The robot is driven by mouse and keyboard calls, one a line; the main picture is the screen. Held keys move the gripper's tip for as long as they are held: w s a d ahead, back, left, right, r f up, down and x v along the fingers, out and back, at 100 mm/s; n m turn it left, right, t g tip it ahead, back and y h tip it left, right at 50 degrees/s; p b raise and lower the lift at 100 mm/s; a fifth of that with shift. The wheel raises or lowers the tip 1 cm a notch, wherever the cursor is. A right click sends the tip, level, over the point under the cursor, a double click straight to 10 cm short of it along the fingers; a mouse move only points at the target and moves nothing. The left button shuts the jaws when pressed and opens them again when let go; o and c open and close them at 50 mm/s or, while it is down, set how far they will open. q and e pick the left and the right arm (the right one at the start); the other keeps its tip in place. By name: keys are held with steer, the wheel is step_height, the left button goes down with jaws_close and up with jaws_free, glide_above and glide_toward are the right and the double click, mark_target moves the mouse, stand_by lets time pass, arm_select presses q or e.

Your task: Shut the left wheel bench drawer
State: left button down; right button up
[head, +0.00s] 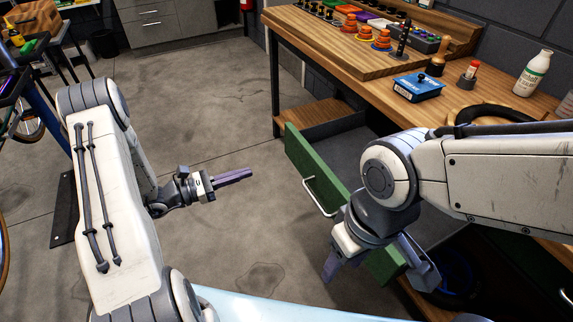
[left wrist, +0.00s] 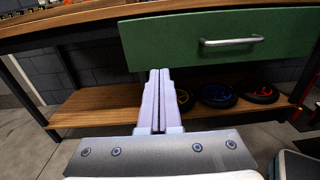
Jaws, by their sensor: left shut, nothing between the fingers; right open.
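The green-fronted drawer (head: 303,160) stands pulled out from the wooden bench, with its grey inside showing behind the front. Its silver bar handle (head: 313,196) faces out. The drawer front (left wrist: 160,45) and handle (left wrist: 231,42) also show in the left wrist view. My left gripper (head: 248,173) is shut and empty, pointing toward the drawer front, apart from it in the head view. My right gripper (head: 380,278) is open, fingers down, in front of the drawer's nearer end. My right arm hides part of the drawer front and interior.
The bench top (head: 345,55) carries a blue box (head: 418,87), a white bottle (head: 532,74) and a black ring (head: 495,112). Below the drawer, a wooden shelf (left wrist: 95,106) holds several dark round items (left wrist: 216,95).

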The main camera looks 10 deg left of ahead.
mark_target(296, 155)
arm_select(q)
steer(key=x, duration=1.3)
steer(key=shift+w+a+f, duration=0.15)
steer(key=shift+w+f, duration=0.05)
steer(key=shift+w+d, duration=0.2)
steer(key=shift+d, duration=0.05)
steer(key=shift+w, duration=0.1)
